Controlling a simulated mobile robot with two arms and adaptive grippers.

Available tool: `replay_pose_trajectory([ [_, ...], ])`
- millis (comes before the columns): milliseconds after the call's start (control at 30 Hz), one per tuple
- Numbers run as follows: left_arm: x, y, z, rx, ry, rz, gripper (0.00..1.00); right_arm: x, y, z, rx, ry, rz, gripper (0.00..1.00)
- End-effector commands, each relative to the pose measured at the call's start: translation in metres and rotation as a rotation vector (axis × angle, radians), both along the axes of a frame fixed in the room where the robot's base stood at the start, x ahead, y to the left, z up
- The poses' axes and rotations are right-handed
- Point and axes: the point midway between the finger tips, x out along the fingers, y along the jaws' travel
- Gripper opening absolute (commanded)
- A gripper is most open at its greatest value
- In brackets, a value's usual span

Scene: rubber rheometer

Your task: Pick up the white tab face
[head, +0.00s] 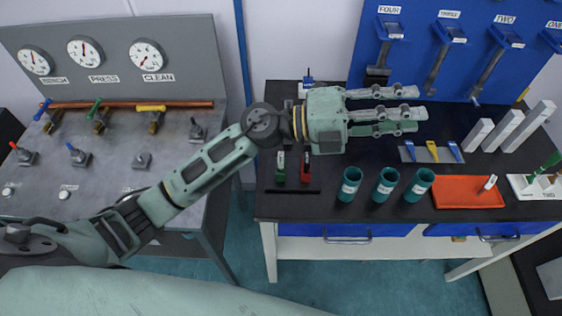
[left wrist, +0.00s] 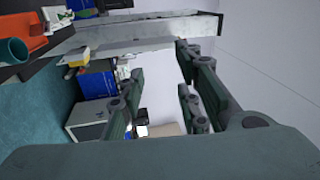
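I cannot tell for sure which part is the white tab face. A small white piece (head: 490,182) lies on the orange tray (head: 455,192) at the right of the bench in the head view. The orange tray also shows at the upper left of the left wrist view (left wrist: 35,40). My left gripper (head: 412,108) is above the dark bench, pointing right, with its fingers apart and nothing between them. It is up and to the left of the small white piece, not touching it. Its spread fingers also show in the left wrist view. My right gripper is not in view.
Teal cups (head: 384,184) stand left of the orange tray. Blue and yellow pieces (head: 432,151) lie behind it. Grey-white bars (head: 503,130) rise at the right, near a white holder (head: 540,187). A blue tool panel (head: 470,45) stands behind; a gauge console (head: 120,60) is left.

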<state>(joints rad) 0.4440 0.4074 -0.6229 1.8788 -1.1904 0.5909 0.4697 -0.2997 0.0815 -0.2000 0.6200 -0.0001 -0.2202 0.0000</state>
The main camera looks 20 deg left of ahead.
Motion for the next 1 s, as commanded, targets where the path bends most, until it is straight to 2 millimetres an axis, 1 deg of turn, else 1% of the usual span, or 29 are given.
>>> replay_pose_trajectory([
  [33, -0.003, -0.005, -0.017, 0.114, -0.04, -0.062, 0.31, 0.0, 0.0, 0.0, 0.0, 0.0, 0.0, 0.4],
  [67, -0.007, -0.006, -0.029, 0.186, -0.059, -0.103, 0.31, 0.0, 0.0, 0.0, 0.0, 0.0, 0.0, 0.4],
  [100, -0.009, -0.005, -0.046, 0.285, -0.078, -0.152, 0.31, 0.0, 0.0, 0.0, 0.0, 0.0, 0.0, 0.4],
  [167, -0.011, 0.003, -0.073, 0.44, -0.097, -0.217, 0.31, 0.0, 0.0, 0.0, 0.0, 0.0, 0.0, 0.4],
  [200, -0.009, 0.012, -0.091, 0.548, -0.103, -0.252, 0.31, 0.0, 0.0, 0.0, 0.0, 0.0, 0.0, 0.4],
  [267, -0.005, 0.033, -0.117, 0.712, -0.1, -0.298, 0.31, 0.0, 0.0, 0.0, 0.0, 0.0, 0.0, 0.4],
  [300, 0.0, 0.051, -0.133, 0.825, -0.09, -0.323, 0.31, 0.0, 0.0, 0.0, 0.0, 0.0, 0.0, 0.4],
  [367, 0.008, 0.082, -0.152, 0.991, -0.064, -0.347, 0.31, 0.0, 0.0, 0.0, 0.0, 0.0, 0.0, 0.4],
  [400, 0.014, 0.104, -0.161, 1.096, -0.041, -0.356, 0.31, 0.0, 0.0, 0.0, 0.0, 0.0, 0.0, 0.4],
  [467, 0.022, 0.139, -0.17, 1.24, 0.002, -0.361, 0.31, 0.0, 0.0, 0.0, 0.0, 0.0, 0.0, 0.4],
  [500, 0.026, 0.161, -0.173, 1.325, 0.032, -0.36, 0.31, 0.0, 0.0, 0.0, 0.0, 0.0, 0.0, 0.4],
  [600, 0.034, 0.205, -0.173, 1.488, 0.103, -0.348, 0.31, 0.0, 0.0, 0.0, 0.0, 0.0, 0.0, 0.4],
  [700, 0.037, 0.233, -0.171, 1.584, 0.156, -0.335, 0.31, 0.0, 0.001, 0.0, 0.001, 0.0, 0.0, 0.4],
  [800, 0.037, 0.243, -0.173, 1.622, 0.179, -0.332, 0.31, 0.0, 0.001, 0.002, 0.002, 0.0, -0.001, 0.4],
  [1000, 0.034, 0.24, -0.192, 1.625, 0.182, -0.335, 0.31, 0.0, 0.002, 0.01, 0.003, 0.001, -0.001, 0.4],
])
